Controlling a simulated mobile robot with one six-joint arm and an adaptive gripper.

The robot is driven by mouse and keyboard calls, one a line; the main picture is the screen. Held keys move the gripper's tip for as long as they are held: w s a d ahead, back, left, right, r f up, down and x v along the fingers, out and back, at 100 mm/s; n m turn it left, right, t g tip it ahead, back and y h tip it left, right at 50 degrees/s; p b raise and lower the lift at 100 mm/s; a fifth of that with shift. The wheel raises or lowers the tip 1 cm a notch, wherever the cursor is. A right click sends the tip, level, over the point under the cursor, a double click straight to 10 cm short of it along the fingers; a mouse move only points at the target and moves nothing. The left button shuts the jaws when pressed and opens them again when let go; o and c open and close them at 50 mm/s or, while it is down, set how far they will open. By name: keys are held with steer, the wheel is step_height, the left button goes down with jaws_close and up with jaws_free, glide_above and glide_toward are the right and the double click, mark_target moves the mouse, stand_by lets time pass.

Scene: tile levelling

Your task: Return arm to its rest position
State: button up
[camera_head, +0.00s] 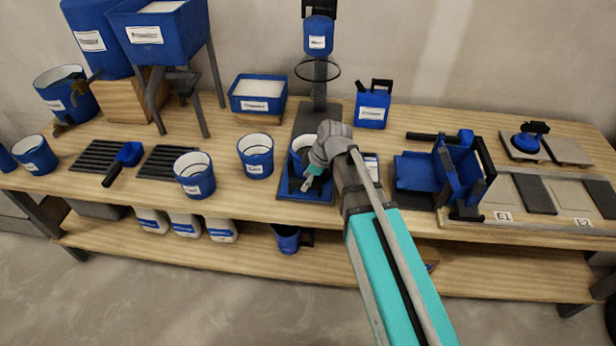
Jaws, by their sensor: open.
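My arm reaches up from the lower right over the wooden bench (120,199), with a teal link and a grey wrist. My gripper (307,184) is at the end of the wrist, pointing down and left, close to a blue bucket (298,152) on a dark blue base. The wrist covers part of this bucket. I see nothing held in the gripper. The fingers are small in this view, and whether they touch the bucket or base cannot be told.
A mixer stand (320,72) rises behind the gripper. Blue buckets (255,156) (194,176) stand to the left. A lower shelf (350,270) holds containers.

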steer(key=s+d+r+m+h+p, duration=0.2)
steer(key=s+d+r+m+p, duration=0.2)
steer(key=d+r+m+p, duration=0.4)
steer(key=s+d+r+m+h+p, duration=0.2)
steer(key=s+d+r+m+p, duration=0.2)
steer(key=d+r+m+p, duration=0.5)
steer(key=shift+s+d+r+m+p, duration=0.35)
steer(key=shift+d+r+p, duration=1.8)
steer(key=shift+d+p, duration=0.95)
steer(key=shift+d, duration=0.25)
